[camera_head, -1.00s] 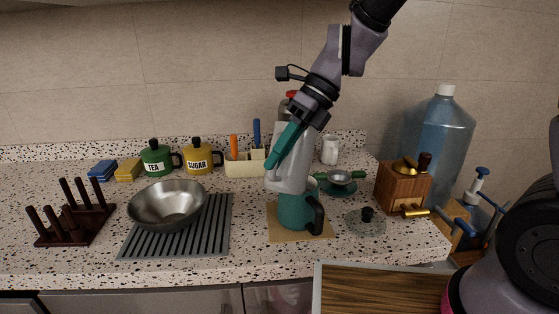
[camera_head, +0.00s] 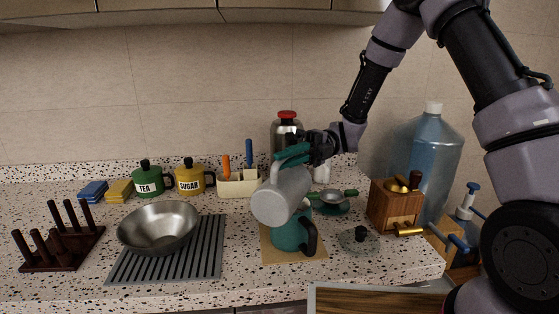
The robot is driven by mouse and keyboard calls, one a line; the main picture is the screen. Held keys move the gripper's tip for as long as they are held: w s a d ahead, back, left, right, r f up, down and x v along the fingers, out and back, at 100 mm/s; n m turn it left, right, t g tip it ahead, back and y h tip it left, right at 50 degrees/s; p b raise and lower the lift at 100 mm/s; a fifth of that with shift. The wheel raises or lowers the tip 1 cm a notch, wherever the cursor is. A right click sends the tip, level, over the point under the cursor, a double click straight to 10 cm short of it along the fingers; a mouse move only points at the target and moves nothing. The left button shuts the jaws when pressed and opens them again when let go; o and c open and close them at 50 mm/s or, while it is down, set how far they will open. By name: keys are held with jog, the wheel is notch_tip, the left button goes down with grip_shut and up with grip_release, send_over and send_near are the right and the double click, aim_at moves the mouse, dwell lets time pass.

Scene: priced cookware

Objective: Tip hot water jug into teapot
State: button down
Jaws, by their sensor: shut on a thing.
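The jug (camera_head: 284,192) is a pale grey cylinder with a teal handle (camera_head: 292,153). My gripper (camera_head: 306,150) is shut on that handle and holds the jug up in the air, tilted. One round end faces down and left, toward the camera. The teapot (camera_head: 288,237) is teal with a black handle (camera_head: 310,237) on its right and stands upright on a tan mat (camera_head: 272,250). The jug overlaps the teapot's upper part in this view, so the opening is hidden. I cannot see any water, nor tell whether jug and teapot touch.
A round lid with a black knob (camera_head: 361,234) lies right of the teapot. A strainer (camera_head: 331,196) on a teal saucer and a wooden grinder (camera_head: 395,205) stand behind it. A steel bowl (camera_head: 158,228) on a striped mat (camera_head: 209,262) is left. A red-topped flask (camera_head: 286,128) is behind.

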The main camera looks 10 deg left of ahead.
aim_at(270, 188)
jog(key=shift+w+d+r+m+g+y, duration=0.15)
jog(key=shift+w+g+y, duration=0.1)
jog(key=shift+w, duration=0.2)
jog(key=shift+w+d+r+m+g+y, duration=0.1)
jog(key=shift+w+r+m+g+y, duration=0.15)
jog(key=shift+w, duration=0.2)
jog(key=shift+w+d+r+m+g+y, duration=0.1)
jog(key=shift+w+d+g+y, duration=0.15)
jog(key=shift+w, duration=0.2)
jog(key=shift+a, duration=0.1)
dwell(1.0)
